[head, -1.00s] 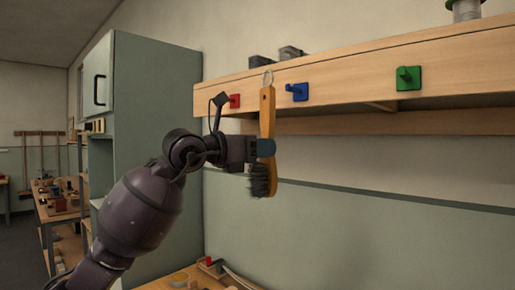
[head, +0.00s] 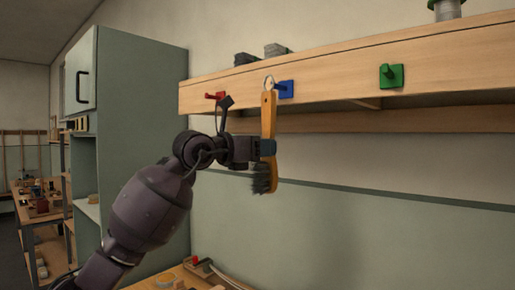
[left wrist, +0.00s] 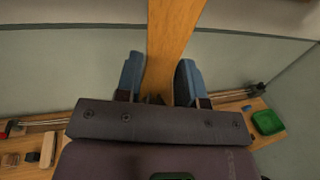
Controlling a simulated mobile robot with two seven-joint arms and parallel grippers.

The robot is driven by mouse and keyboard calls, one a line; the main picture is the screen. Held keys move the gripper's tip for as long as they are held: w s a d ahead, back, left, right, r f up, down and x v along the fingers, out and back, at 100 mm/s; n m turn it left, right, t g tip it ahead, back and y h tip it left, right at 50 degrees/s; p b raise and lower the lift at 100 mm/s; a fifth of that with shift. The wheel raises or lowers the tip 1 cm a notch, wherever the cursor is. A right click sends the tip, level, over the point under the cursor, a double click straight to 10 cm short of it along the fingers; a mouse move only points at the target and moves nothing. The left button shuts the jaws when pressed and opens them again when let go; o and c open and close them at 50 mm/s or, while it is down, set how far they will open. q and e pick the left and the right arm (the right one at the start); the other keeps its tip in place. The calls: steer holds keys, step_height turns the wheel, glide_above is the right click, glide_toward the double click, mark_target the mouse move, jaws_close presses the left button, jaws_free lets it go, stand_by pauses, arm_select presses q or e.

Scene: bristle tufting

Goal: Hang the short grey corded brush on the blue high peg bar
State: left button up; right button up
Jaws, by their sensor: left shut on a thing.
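The brush (head: 268,115) has a flat wooden handle, dark grey bristles at its lower end and a loop at its top. My left gripper (head: 267,147) is shut on the handle and holds the brush upright, bristles down. The wooden handle also shows between the fingers in the left wrist view (left wrist: 171,45). The blue peg (head: 286,89) is on the front of the high wooden shelf, just right of the loop in the head view. The loop overlaps the edge of its plate there; I cannot tell the depth gap. My right gripper is not in view.
A red peg (head: 215,96) is left of the blue one, and a green peg (head: 391,76) is farther right on the shelf front (head: 340,80). A grey-green cabinet (head: 140,130) stands at the left. The wall below the shelf is clear.

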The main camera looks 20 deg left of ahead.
arm_select(q)
steer(key=w, duration=0.1)
steer(key=w+d, duration=0.1)
steer(key=w+f, duration=0.1)
steer(key=w, duration=0.1)
steer(key=shift+d, duration=0.25)
stand_by(0.5)
stand_by(0.4)
steer(key=o, duration=1)
steer(key=shift+s+a, duration=0.1)
